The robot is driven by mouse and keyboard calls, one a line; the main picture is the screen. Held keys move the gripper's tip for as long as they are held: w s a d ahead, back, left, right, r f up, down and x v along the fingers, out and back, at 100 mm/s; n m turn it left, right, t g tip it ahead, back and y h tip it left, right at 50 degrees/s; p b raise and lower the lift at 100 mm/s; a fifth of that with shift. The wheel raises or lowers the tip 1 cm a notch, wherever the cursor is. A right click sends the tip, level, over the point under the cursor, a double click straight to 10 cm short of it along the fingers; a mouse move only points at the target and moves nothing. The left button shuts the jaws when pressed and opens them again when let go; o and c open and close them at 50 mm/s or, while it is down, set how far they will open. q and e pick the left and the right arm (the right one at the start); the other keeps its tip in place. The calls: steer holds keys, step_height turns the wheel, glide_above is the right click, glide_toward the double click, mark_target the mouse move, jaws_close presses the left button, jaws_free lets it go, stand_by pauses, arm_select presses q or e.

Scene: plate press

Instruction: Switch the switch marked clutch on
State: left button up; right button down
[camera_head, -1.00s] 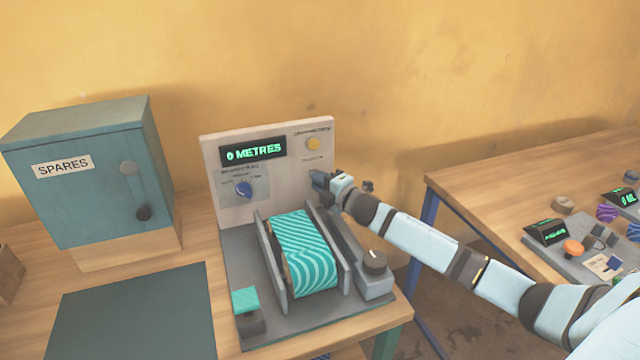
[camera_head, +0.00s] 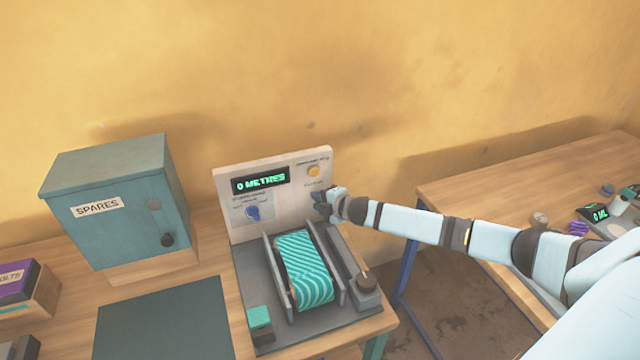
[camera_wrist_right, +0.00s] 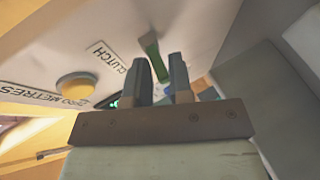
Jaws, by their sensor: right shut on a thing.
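The clutch switch shows in the right wrist view as a green lever (camera_wrist_right: 151,47) on the pale panel, beside a label reading CLUTCH (camera_wrist_right: 106,57). My right gripper (camera_wrist_right: 160,72) is shut on this lever, which passes between its fingers. In the head view my right gripper (camera_head: 323,203) is at the lower right of the machine's upright panel (camera_head: 292,205) and hides the switch there. The lever's exact position, on or off, cannot be told. My left gripper is not in view.
A SPARES cabinet (camera_head: 110,205) stands left. A second bench (camera_head: 470,190) is at right.

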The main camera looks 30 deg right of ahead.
steer(key=g+p, duration=0.1)
steer(key=p, duration=0.2)
steer(key=shift+r+g, duration=0.3)
steer(key=shift+r, duration=0.1)
steer(key=shift+m+g+p, duration=0.4)
steer(key=shift+g+p, duration=0.2)
steer(key=shift+p, duration=0.15)
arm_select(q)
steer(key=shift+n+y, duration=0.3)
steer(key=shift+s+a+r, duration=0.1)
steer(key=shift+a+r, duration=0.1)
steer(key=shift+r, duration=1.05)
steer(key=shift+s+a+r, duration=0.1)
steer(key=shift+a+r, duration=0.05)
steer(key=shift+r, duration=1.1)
arm_select(e)
steer(key=shift+w+r+g, duration=0.15)
steer(key=shift+g, duration=0.55)
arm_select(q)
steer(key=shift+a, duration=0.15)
arm_select(e)
steer(key=shift+r+g, duration=0.1)
steer(key=shift+g, duration=0.2)
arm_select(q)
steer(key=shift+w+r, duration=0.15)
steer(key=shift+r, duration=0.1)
